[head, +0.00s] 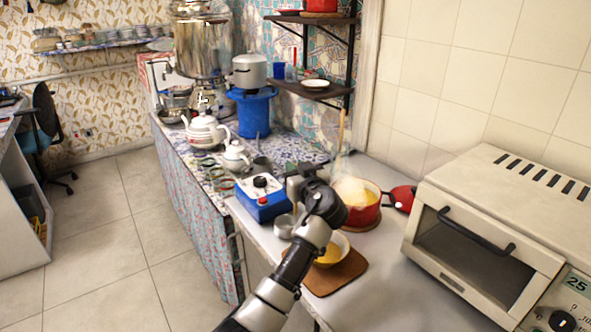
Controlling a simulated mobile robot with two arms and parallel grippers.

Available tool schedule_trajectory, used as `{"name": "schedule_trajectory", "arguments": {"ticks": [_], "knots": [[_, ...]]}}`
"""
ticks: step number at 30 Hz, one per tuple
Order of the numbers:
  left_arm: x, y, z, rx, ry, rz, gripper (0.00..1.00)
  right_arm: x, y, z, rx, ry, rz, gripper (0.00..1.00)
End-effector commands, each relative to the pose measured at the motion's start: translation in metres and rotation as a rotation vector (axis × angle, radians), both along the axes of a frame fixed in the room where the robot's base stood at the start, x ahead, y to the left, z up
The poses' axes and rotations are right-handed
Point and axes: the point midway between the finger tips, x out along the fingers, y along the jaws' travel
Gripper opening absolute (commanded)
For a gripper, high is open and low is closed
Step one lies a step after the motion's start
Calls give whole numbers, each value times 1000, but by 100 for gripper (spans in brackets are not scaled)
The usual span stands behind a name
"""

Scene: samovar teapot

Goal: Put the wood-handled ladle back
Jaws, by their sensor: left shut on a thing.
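The wood-handled ladle (341,128) stands nearly upright, its pale handle rising above the red pot (365,216). Its lower end is hidden by the pot and steam. The pot holds yellow food and stands on the counter in front of the tiled wall. My right gripper is not in view.
A bowl of yellow soup (328,252) sits on a brown board (345,275) beneath my left arm. A blue-and-white box (262,197) and a small metal cup (284,226) are to the left. A toaster oven (500,215) fills the right side. A dark shelf (290,85) hangs behind.

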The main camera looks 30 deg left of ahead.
Motion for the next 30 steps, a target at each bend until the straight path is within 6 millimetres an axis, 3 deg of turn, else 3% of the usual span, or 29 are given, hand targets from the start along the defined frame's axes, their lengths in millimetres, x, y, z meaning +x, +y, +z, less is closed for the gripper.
{"name": "schedule_trajectory", "arguments": {"ticks": [14, 15, 19, 30], "knots": [[0, 0, -10, 1, -3, -1, 0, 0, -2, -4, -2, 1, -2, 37], [0, 0, -9, 0, -1, -1, 18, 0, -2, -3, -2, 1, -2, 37], [0, 0, -9, 0, -1, -1, 38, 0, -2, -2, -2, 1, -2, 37], [0, 0, -4, 1, -1, 0, 38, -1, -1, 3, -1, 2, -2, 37]]}}
